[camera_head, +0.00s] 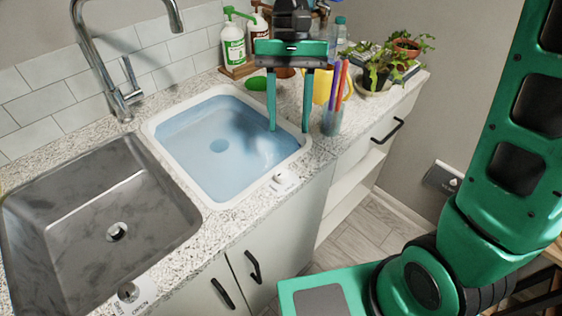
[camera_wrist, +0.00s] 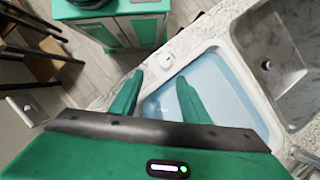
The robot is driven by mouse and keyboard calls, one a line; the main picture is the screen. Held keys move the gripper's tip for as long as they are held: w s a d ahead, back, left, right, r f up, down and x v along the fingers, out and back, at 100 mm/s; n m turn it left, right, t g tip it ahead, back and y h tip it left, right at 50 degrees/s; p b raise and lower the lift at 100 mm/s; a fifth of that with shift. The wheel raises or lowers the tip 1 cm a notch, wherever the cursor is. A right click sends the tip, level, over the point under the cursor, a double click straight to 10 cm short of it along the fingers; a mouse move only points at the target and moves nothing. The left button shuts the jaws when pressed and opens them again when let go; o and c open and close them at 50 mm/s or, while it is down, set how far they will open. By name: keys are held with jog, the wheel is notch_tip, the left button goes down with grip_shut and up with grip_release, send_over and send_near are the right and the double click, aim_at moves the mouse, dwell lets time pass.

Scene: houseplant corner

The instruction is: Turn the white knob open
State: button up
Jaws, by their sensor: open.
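The white knob (camera_head: 284,180) sits on the speckled counter at the front right corner of the white-rimmed basin. It also shows in the wrist view (camera_wrist: 168,59), beyond my fingertips. Its exact turn angle is too small to read. My gripper (camera_head: 289,129) is open and empty, fingers pointing down over the right part of the basin. In the wrist view my gripper (camera_wrist: 160,79) has its two green fingers spread apart. The fingers are apart from the knob, which lies nearer the counter's front edge.
The basin (camera_head: 165,135) holds bluish water. A steel sink (camera_head: 60,215) with a faucet (camera_head: 122,95) lies left, with a metal knob (camera_head: 128,292) before it. A cup of pens (camera_head: 332,118), yellow mug, bottles (camera_head: 233,45) and plants (camera_head: 378,72) stand close behind my gripper.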

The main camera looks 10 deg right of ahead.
aim_at(281, 172)
jog(key=x, duration=0.3)
jog(key=a+x, duration=0.1)
jog(key=x, duration=0.7)
jog(key=shift+s+a+r, duration=0.1)
jog(key=shift+a, duration=0.1)
jog(key=c, duration=1.1)
